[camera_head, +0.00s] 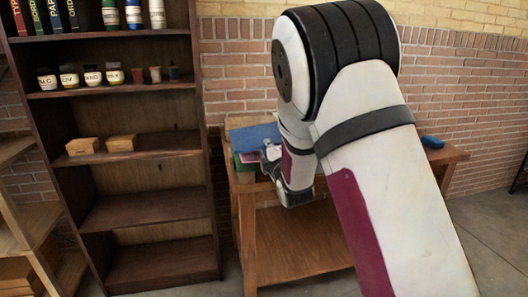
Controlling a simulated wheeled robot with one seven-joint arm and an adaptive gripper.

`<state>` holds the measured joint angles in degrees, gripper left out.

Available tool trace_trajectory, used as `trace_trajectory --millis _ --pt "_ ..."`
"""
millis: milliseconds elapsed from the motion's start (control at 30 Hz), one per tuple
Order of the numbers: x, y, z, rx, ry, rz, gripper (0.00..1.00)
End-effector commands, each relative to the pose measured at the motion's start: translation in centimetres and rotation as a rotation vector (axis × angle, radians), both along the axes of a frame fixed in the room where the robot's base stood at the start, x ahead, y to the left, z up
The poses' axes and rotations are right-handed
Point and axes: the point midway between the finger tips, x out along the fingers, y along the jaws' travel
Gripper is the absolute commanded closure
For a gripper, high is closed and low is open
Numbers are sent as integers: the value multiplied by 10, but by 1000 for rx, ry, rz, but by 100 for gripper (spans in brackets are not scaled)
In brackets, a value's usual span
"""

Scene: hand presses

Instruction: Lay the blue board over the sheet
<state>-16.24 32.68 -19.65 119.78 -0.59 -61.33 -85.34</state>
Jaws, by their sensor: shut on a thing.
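The blue board (254,136) is at the left end of the wooden table (246,188), above a green thing (243,165). My gripper (268,153) is at the board's near right edge and is shut on it. A small pinkish patch (250,157) shows between the board and the green thing; I cannot tell whether it is the sheet. My arm hides most of the tabletop, and the sheet cannot be clearly made out.
A small blue object (433,142) lies at the table's right end. A dark shelf unit (142,150) with jars, books and wooden blocks stands close on the left. A brick wall (235,60) is behind the table. The table's lower shelf (305,240) looks empty.

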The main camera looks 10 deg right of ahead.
Motion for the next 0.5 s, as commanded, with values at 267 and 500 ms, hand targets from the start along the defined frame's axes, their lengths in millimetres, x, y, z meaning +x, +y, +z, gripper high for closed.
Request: trace_trajectory --millis 267,500 --pt "8 -2 6 -14 -13 0 100" --pt "9 -2 -5 -14 -12 0 100"
